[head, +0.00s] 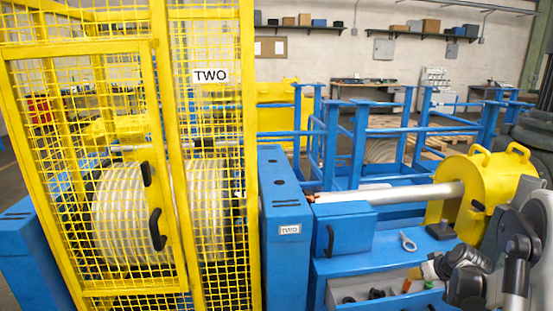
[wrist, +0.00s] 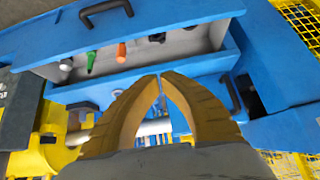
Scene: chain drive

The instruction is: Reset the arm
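My arm comes in at the right edge of the head view, with my gripper (head: 432,270) above the open drawer (head: 433,301). In the wrist view my gripper (wrist: 161,76) shows two tan fingers whose tips meet or nearly meet. A gap shows between the fingers lower down, and nothing is held in it. Beyond the tips, the drawer (wrist: 135,75) holds a green-handled item (wrist: 91,62), an orange-handled item (wrist: 121,52) and small dark parts.
A yellow cover (head: 455,190) and pale shaft (head: 400,194) lie behind. Blue railings (head: 357,145) stand farther back.

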